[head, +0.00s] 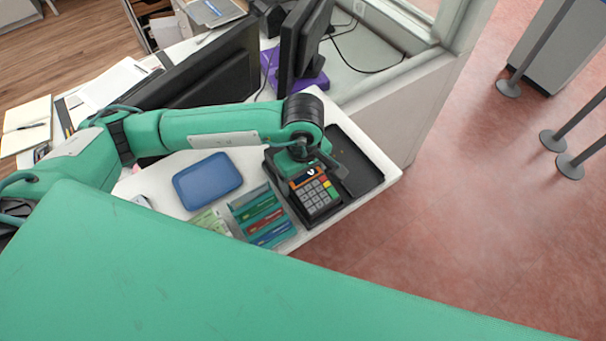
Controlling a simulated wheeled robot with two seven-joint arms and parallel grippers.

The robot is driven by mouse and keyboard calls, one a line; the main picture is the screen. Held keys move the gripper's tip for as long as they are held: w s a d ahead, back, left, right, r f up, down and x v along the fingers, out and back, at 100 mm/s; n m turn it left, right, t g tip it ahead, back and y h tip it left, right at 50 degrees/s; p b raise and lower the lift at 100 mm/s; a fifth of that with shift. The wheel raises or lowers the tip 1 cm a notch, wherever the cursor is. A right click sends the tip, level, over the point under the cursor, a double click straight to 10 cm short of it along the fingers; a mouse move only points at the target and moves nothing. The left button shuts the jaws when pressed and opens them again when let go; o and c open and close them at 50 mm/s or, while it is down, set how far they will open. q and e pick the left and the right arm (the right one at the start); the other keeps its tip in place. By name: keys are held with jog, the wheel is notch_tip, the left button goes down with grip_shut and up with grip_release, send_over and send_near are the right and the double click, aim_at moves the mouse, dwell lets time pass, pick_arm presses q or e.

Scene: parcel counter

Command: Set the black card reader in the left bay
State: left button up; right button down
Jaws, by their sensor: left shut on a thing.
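The black card reader (315,197), with grey keys, a few coloured keys and a small lit screen, is at the front edge of the white counter. My left gripper (318,172) is shut on its far end, and the gripper and wrist hide part of it. The reader is over the left bay of a black tray (367,165). I cannot tell whether it rests on the bay floor or is held just above it. The right bay is empty where it shows. My right gripper is not in view.
Left of the reader are a rack of coloured cards (262,216), banknotes (210,222) and a blue pad (208,181). Black monitors (303,45) stand behind my left arm. A low partition (385,95) is behind the tray. Open red floor is to the right.

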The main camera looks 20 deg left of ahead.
pick_arm(q)
jog(key=o, duration=1.3)
jog(key=shift+c, duration=0.2)
jog(key=shift+r, duration=0.55)
notch_tip(320, 180, up, 13)
jog(key=b, duration=0.4)
jog(key=shift+f, duration=0.15)
